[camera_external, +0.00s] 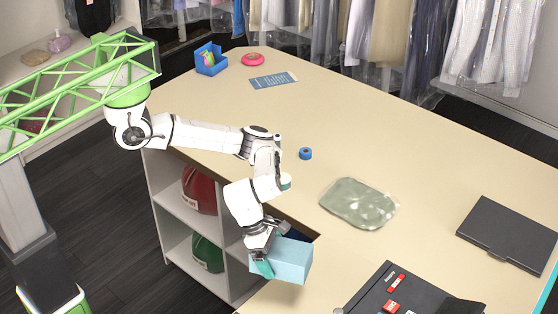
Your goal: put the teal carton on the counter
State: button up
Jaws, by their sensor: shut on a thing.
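The teal carton (291,261) is a light blue-teal box in the lower middle of the external view. My gripper (267,262) is shut on its left side, and a teal part shows at the fingers. The carton is over the near edge of the beige counter (400,150), by a notch with a dark opening. I cannot tell whether it touches the counter.
Shelves under the counter hold a red cap (199,190) and a green cap (207,253). On the counter are a translucent bag (360,203), a blue tape roll (305,153), a dark laptop-like case (508,235) and a black case (415,292). The counter's middle is mostly clear.

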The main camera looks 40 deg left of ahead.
aim_at(290, 252)
jog(key=w+d, duration=0.1)
jog(key=d+f, duration=0.1)
jog(key=w+d, duration=0.1)
jog(key=shift+w+f+p, duration=0.3)
jog(key=w+d+f, duration=0.1)
jog(key=d+f, duration=0.1)
jog(key=f, duration=0.1)
jog(key=w+d+f, duration=0.1)
jog(key=f, duration=0.1)
jog(key=shift+w+d+f+p, duration=0.2)
jog(key=shift+w+d+p, duration=0.05)
jog(key=shift+w+p, duration=0.1)
jog(key=shift+w+d+f, duration=0.2)
jog(key=shift+d+f, duration=0.05)
jog(key=shift+f, duration=0.25)
jog(key=shift+f+p, duration=0.5)
jog(key=shift+f, duration=0.9)
jog(key=shift+f, duration=0.15)
jog(key=o, duration=0.8)
jog(key=b+v, duration=0.1)
jog(key=v, duration=1.1)
jog(key=shift+r, duration=0.2)
